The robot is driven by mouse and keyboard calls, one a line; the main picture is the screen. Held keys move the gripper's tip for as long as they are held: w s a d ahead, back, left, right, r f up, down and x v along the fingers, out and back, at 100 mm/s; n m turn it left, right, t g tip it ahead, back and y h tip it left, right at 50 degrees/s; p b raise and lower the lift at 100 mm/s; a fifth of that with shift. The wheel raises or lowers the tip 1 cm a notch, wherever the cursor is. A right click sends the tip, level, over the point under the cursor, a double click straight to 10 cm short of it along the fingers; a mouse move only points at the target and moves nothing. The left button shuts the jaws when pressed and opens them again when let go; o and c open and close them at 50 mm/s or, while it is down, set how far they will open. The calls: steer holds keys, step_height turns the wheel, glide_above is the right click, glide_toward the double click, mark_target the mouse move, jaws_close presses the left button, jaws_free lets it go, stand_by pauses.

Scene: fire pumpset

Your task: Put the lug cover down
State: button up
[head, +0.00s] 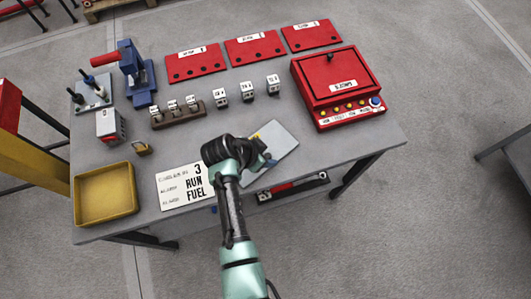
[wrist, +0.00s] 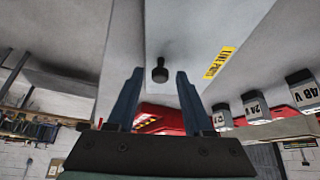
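The lug cover (head: 281,136) is a flat light-grey plate with a yellow label. It lies slanted near the front edge of the grey table, and my arm hides part of it. In the wrist view the cover (wrist: 190,30) shows a black knob (wrist: 160,70) and a yellow "LIVE PARTS" label (wrist: 220,62). My gripper (head: 268,160) is over the cover. In the wrist view my gripper (wrist: 158,76) has its two fingers apart, with the knob between their tips and a visible gap on each side.
A white "RUN FUEL" card (head: 180,187) lies left of my gripper, beside a yellow tray (head: 104,195). A red control box (head: 330,75) stands at right. Small white blocks (head: 247,91) and red panels (head: 254,48) are behind. Bare table shows right of the cover (head: 345,145).

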steer(key=shift+r, duration=0.1)
steer(key=v, duration=1.2)
steer(key=w+r+n+t+y, duration=0.1)
steer(key=w+r+t, duration=0.35)
steer(key=r, duration=0.55)
steer(key=w+r+n+t+y, duration=0.25)
steer(key=w+r, duration=0.25)
steer(key=r, duration=0.6)
steer(key=w+r+n+t, duration=0.1)
steer(key=w+r+t, duration=0.3)
steer(key=r, duration=0.6)
step_height(320, 180, up, 16)
steer(key=s+d+n+t, duration=0.2)
steer(key=s+t, duration=0.1)
steer(key=t, duration=0.2)
steer(key=s+d+r+n+t, duration=0.1)
steer(key=s+r+t, duration=0.2)
steer(key=s+r, duration=0.3)
steer(key=s+d+r+n+t+y, duration=0.1)
steer(key=s+r+t, duration=0.3)
steer(key=r, duration=0.7)
steer(key=shift+s+d+n, duration=0.35)
steer(key=shift+s+n, duration=0.3)
steer(key=shift+s, duration=0.55)
